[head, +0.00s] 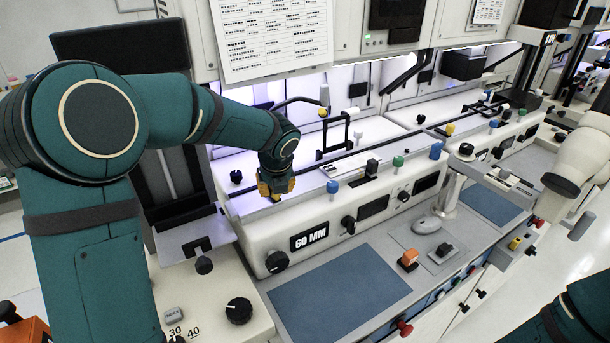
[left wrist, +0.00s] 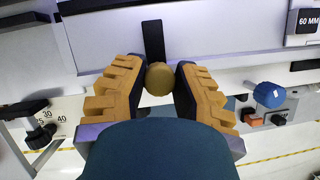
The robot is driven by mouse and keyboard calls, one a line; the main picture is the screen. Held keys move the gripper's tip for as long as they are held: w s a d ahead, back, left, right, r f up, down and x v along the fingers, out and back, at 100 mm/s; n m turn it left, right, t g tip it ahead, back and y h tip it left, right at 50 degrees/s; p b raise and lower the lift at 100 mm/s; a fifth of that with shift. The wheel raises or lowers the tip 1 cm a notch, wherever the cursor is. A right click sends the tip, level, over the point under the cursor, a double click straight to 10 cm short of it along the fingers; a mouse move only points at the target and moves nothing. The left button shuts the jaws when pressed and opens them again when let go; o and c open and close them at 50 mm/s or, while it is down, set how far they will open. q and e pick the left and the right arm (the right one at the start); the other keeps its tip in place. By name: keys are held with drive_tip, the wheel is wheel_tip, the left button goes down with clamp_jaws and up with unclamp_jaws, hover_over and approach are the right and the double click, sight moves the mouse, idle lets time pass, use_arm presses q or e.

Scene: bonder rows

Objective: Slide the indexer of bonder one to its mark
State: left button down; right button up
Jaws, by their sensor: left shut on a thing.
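My left gripper (head: 276,187) is over the top edge of the near bonder, which carries the "60 MM" label (head: 309,236). In the left wrist view its orange fingers (left wrist: 159,84) are shut on a round ochre knob (left wrist: 159,78) with a dark bar behind it. In the head view the gripper hides this knob. I cannot make out which part is the indexer's mark. A blue knob (head: 332,187) stands to the right on the same top edge; a blue knob also shows in the left wrist view (left wrist: 268,95). My right gripper is out of view.
A black dial (head: 276,262) is on the bonder's front panel below my gripper. A blue mat (head: 338,292), a grey mouse (head: 427,224) and an orange switch (head: 408,259) are on the worktop. Further knobs, one green (head: 398,160), stand along the rail to the right.

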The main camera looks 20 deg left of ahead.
use_arm(q)
drive_tip(key=s+a, duration=0.1)
drive_tip(key=s, duration=0.1)
drive_tip(key=s+a+p, duration=0.1)
drive_tip(key=s+a, duration=0.3)
drive_tip(key=shift+s, duration=0.2)
drive_tip(key=shift+s+a+f, duration=0.15)
drive_tip(key=shift+s+a, duration=0.05)
drive_tip(key=shift+s, duration=0.05)
drive_tip(key=c, duration=0.7)
unclamp_jaws()
drive_tip(key=shift+a, duration=0.1)
drive_tip(key=shift+r, duration=0.4)
drive_tip(key=v, duration=1.1)
drive_tip(key=shift+s+r, duration=0.15)
